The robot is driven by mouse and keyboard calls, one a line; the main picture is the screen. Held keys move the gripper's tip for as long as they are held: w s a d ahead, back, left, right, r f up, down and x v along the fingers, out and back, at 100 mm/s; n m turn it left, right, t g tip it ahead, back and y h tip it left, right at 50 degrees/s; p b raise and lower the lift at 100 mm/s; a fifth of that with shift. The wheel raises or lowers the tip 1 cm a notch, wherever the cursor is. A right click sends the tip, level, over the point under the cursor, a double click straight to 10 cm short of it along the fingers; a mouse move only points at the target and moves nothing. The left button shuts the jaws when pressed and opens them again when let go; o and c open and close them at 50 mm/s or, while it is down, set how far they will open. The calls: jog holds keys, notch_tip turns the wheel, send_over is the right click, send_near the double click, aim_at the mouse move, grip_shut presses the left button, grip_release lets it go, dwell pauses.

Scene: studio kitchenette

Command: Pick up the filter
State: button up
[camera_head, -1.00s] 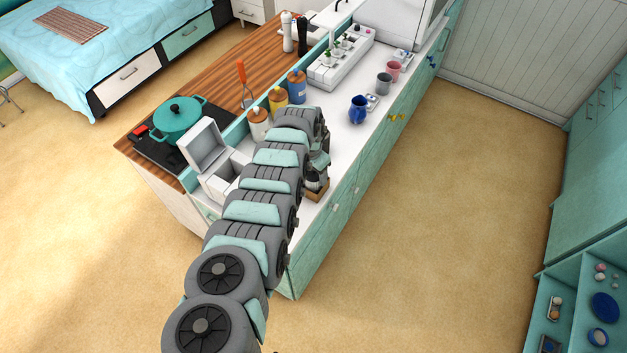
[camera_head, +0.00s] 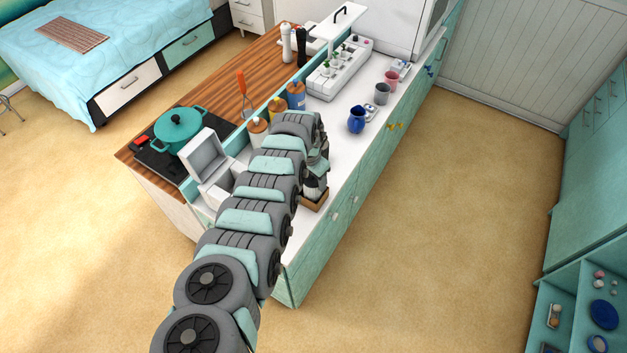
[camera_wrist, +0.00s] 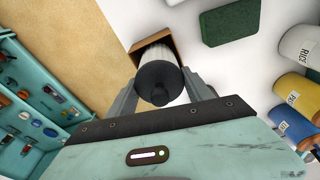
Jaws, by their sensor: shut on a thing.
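The filter (camera_wrist: 160,78) is a pale cylinder with a dark round cap. In the wrist view it sits between the two fingers of my gripper (camera_wrist: 162,92), which is shut on it. Its far end is at a small brown open box (camera_wrist: 143,47) on the white counter; I cannot tell whether it still touches the box. In the head view the gripper (camera_head: 316,178) is over the counter's front edge, partly hidden by my arm, with the brown box (camera_head: 316,203) just below.
A dark green block (camera_wrist: 230,21) lies on the counter beside the box. Canisters (camera_wrist: 300,45) stand to the right in the wrist view. A blue jug (camera_head: 356,120) and grey cup (camera_head: 382,93) stand further along. An open white box (camera_head: 207,160) is left of my arm.

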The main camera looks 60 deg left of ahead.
notch_tip(320, 180, up, 18)
jog(key=b, duration=0.1)
jog(key=shift+b, duration=0.4)
jog(key=shift+f, duration=0.15)
dwell(0.3)
